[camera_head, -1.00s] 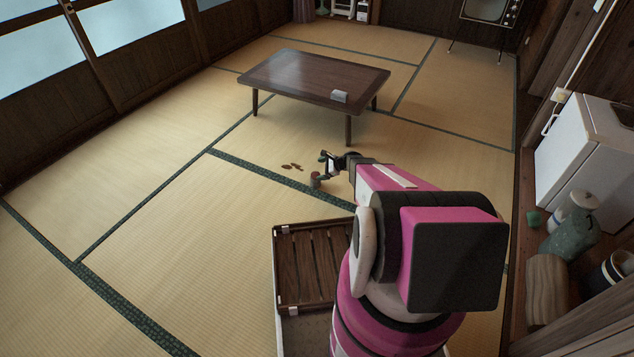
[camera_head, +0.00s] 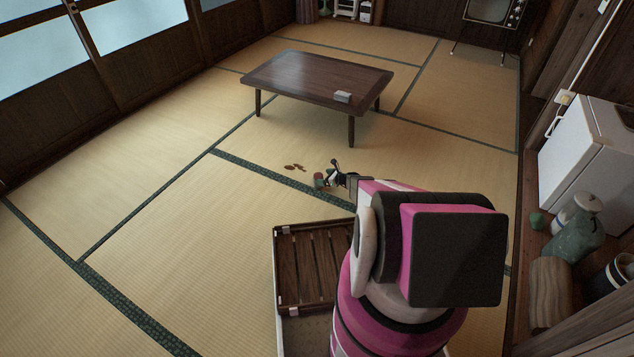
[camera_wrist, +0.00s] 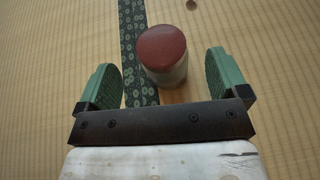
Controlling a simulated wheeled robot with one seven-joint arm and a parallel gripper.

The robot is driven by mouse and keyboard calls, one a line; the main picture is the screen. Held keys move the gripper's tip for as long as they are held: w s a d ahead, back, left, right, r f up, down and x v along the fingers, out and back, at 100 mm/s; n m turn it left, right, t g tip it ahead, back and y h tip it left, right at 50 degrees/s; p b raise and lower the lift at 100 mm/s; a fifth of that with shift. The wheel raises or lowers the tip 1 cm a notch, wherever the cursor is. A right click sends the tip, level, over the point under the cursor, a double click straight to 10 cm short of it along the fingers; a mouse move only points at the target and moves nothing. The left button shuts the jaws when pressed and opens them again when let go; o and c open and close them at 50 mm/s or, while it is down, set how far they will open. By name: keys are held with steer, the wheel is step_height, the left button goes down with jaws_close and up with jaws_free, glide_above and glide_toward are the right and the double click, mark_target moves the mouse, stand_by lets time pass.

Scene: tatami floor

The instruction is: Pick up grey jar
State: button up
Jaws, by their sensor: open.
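The grey jar (camera_wrist: 165,60) stands on the tatami floor beside a green mat border. In the wrist view I see its round red-brown lid from above and part of its pale body. In the head view the jar (camera_head: 319,182) is small, at the tip of my arm. My gripper (camera_wrist: 167,75) is open, with green finger pads on either side of the jar and visible gaps on both sides. In the head view my gripper (camera_head: 334,176) is just right of the jar.
Small brown pieces (camera_head: 294,167) lie on the floor left of the jar. A low dark table (camera_head: 318,76) stands behind, with a small pale box (camera_head: 342,97) on it. Vases (camera_head: 575,238) and a white cabinet (camera_head: 585,150) are at the right. The floor at left is clear.

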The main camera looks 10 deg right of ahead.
mark_target(319, 175)
steer(key=x, duration=0.5)
steer(key=shift+d, duration=0.1)
steer(key=c, duration=1.2)
steer(key=shift+o, duration=0.2)
steer(key=shift+r, duration=0.15)
